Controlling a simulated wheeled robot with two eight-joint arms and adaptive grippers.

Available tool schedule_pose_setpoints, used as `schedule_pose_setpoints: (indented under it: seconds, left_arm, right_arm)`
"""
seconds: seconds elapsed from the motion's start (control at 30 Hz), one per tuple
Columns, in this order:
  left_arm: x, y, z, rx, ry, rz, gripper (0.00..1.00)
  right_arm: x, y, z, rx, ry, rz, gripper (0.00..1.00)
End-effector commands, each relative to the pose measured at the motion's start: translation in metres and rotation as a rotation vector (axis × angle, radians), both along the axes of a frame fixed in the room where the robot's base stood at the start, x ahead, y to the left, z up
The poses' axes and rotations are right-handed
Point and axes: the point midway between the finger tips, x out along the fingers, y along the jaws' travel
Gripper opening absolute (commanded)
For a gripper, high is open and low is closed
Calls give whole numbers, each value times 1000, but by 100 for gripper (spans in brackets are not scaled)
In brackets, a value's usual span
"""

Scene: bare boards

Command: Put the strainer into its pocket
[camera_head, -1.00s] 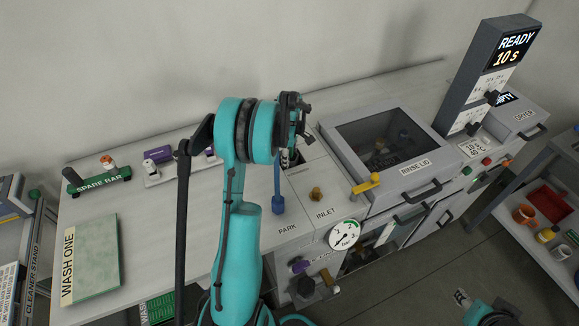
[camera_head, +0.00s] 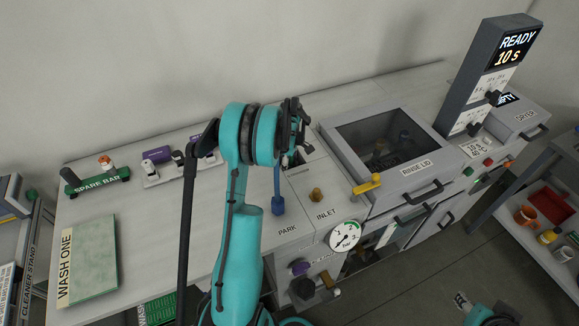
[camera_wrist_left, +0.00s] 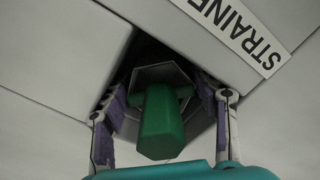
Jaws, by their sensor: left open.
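In the left wrist view the strainer shows as a green six-sided handle (camera_wrist_left: 160,125) over a grey hexagonal plate. It lies at a dark opening, the pocket (camera_wrist_left: 150,55), beside a label (camera_wrist_left: 238,30) reading "STRAINE". I cannot tell how deep the strainer sits. My left gripper (camera_wrist_left: 163,108) is open, its purple-padded fingers on either side of the handle with gaps showing. In the head view my left gripper (camera_head: 290,158) points down at the bench left of the rinse lid; my wrist hides the strainer. My right gripper (camera_head: 462,302) is at the bottom right, its jaws unclear.
The rinse lid (camera_head: 385,145) and a yellow handle (camera_head: 367,184) stand right of the left gripper. A blue-ended lever (camera_head: 278,205) is close below it. A spare bar (camera_head: 97,183) and a green-white WASH ONE block (camera_head: 92,262) lie on the left bench.

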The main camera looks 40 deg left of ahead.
Motion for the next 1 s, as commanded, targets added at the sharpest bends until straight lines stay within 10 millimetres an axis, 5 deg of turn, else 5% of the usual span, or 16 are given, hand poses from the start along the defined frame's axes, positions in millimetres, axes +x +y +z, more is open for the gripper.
schedule_pose_setpoints:
  seconds: [0.17,0.5,0.77,0.87,1.0]
  left_arm:
    - [0,0,21,0,0,0,59]
    - [0,0,95,0,0,0,59]
    - [0,-2,124,2,-3,-10,59]
    - [-2,-16,139,12,-21,-76,59]
    - [-14,-61,178,54,-86,-307,59]
  right_arm:
    - [0,0,8,0,0,0,40]
    - [0,0,27,0,0,0,40]
    - [0,0,32,0,0,0,40]
    - [0,0,32,0,0,0,40]
    - [0,0,32,0,0,0,40]
